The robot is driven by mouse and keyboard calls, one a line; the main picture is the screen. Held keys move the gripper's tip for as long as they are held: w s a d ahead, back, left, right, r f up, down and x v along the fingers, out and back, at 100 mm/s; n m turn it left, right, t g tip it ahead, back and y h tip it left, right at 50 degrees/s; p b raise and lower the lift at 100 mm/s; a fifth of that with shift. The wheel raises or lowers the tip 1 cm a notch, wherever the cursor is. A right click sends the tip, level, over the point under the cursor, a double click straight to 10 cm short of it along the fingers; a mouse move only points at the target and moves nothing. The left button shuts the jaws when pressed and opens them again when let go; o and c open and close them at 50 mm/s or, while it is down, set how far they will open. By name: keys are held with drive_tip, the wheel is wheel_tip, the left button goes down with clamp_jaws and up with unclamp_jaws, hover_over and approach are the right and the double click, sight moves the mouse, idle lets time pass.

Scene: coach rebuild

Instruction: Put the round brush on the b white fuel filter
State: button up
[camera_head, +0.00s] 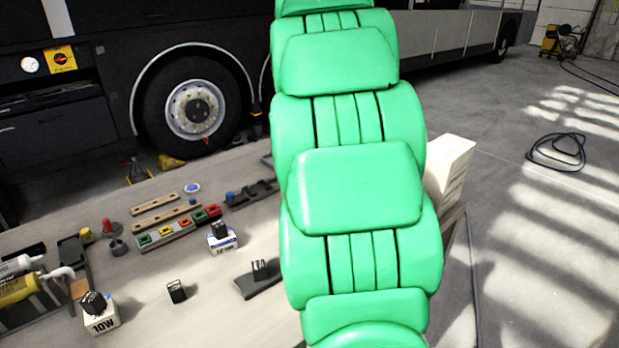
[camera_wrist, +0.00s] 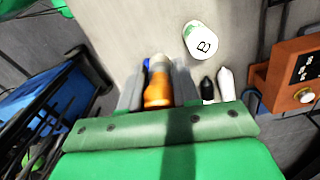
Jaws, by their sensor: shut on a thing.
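In the wrist view my gripper (camera_wrist: 158,88) has its grey fingers shut on an orange piece with a pale upper part, which looks like the round brush (camera_wrist: 158,93). A bit of blue shows beside its upper end. A white rounded thing marked "B" (camera_wrist: 203,45), with a green patch, looks like the b white fuel filter. It lies on the pale bench top, above and right of the held piece and apart from it. In the head view my green arm fills the middle, and I make out neither the gripper nor the filter there.
A black-tipped piece (camera_wrist: 208,88) and a white-tipped one (camera_wrist: 226,84) stand close right of the fingers. An orange box with a dial (camera_wrist: 290,75) is further right. A blue crate (camera_wrist: 50,105) is at left. The bench (camera_head: 140,290) holds several small parts.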

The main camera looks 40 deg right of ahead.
drive_tip(key=w+d+f, duration=0.1)
drive_tip(key=w+f, duration=0.1)
drive_tip(key=w+d+f, duration=0.3)
drive_tip(key=w+f, duration=0.1)
drive_tip(key=w, duration=0.1)
drive_tip(key=shift+d+f, duration=0.25)
drive_tip(key=shift+w+d+f, duration=0.25)
drive_tip(key=shift+w+f, duration=0.1)
drive_tip(key=shift+f, duration=1.8)
drive_tip(key=shift+f, duration=0.15)
drive_tip(key=o, duration=1.1)
drive_tip(key=shift+c, duration=0.2)
